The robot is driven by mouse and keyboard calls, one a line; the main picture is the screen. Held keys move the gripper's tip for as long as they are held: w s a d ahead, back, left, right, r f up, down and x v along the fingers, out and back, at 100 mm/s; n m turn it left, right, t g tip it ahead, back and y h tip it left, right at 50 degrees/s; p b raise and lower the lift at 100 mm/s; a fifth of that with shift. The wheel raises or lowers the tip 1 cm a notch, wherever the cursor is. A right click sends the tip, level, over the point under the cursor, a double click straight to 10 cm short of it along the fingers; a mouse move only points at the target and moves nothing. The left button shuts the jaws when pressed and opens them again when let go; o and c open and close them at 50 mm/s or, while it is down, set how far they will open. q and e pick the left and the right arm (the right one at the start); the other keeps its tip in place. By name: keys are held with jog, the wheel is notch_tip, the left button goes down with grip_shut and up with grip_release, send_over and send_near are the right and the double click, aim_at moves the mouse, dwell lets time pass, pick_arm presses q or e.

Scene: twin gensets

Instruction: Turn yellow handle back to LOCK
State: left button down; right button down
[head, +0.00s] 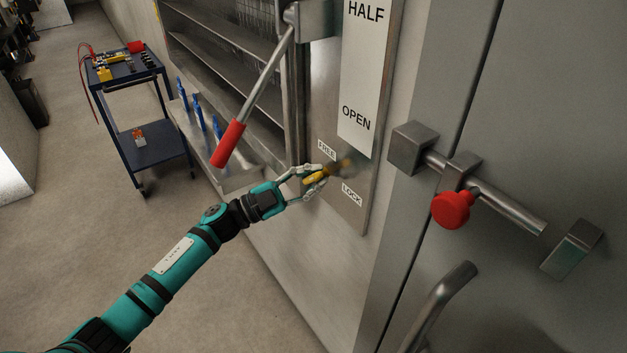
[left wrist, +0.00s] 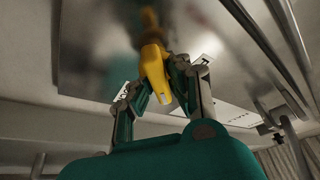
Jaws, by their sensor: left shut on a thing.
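The yellow handle (head: 318,177) sits on the steel panel, low under the OPEN mark. It points left and slightly down from its pivot, beside the FREE label (head: 327,150). The LOCK label (head: 352,195) is below and right of it. My left gripper (head: 312,174) is shut on the yellow handle, with fingers on both sides of it. In the left wrist view the yellow handle (left wrist: 154,68) shows between the fingers (left wrist: 160,95). The fingers partly hide the handle's end in the head view. My right gripper is not in view.
A lever with a red grip (head: 228,144) hangs above and left of my left gripper. A door with a bolt and red knob (head: 451,209) is at right. A blue cart (head: 148,150) with tools stands at back left. The floor between is clear.

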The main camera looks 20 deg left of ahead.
pick_arm(q)
jog(key=m+g, duration=0.1)
jog(key=m, duration=0.2)
jog(key=m+g, duration=0.1)
jog(key=m, duration=0.2)
jog(key=shift+m+g+b, duration=0.35)
jog(key=shift+m+g, duration=0.05)
jog(key=shift+f+m+g+y, duration=0.1)
jog(key=shift+m+g+y, duration=0.5)
jog(key=shift+m, duration=1.5)
jog(key=shift+f, duration=0.1)
jog(key=c, duration=1.3)
grip_release()
jog(key=v, duration=1.2)
jog(key=shift+s, duration=0.1)
